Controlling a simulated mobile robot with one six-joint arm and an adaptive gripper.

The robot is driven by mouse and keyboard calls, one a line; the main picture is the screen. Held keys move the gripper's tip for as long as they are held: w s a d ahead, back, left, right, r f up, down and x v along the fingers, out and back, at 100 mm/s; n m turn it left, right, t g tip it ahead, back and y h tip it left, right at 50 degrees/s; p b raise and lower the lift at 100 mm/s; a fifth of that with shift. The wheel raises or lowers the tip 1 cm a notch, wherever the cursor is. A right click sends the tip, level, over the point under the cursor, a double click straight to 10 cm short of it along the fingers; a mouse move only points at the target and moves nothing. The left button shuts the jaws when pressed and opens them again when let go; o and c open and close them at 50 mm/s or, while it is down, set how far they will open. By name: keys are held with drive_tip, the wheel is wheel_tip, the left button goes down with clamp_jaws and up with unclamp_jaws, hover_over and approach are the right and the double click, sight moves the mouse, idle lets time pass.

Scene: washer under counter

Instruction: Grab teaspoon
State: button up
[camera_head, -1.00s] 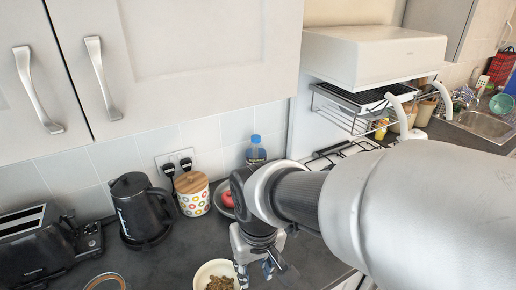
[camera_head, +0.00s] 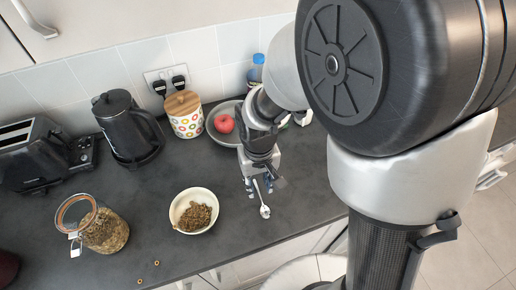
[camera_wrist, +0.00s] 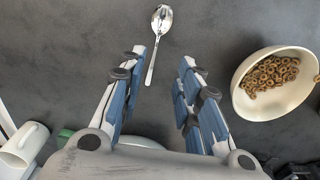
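The teaspoon (camera_head: 264,208) is a small silver spoon on the dark counter, to the right of the cereal bowl. In the wrist view the teaspoon (camera_wrist: 157,38) lies ahead of my fingers, its bowl away from me and its handle pointing back toward the gap between them. My gripper (camera_head: 260,189) is just above the counter at the handle end of the spoon. In the wrist view my gripper (camera_wrist: 156,72) is open, with blue-padded fingers spread apart and nothing between the tips. Whether the fingers touch the counter cannot be told.
A cream bowl of cereal rings (camera_head: 183,221) stands left of my gripper. A glass jar (camera_head: 106,232), black kettle (camera_head: 128,128), toaster (camera_head: 31,155), patterned canister (camera_head: 185,117) and plate with a red apple (camera_head: 224,124) are around. A white mug (camera_wrist: 27,143) shows in the wrist view.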

sight(261, 198)
drive_tip(key=f+b, duration=0.1)
drive_tip(key=f, duration=0.1)
drive_tip(key=f+b, duration=0.1)
drive_tip(key=f, duration=0.5)
drive_tip(key=shift+w+d+b, duration=0.2)
drive_tip(key=shift+d+b, duration=0.1)
drive_tip(key=shift+b, duration=0.1)
drive_tip(key=shift+c, duration=0.5)
clamp_jaws()
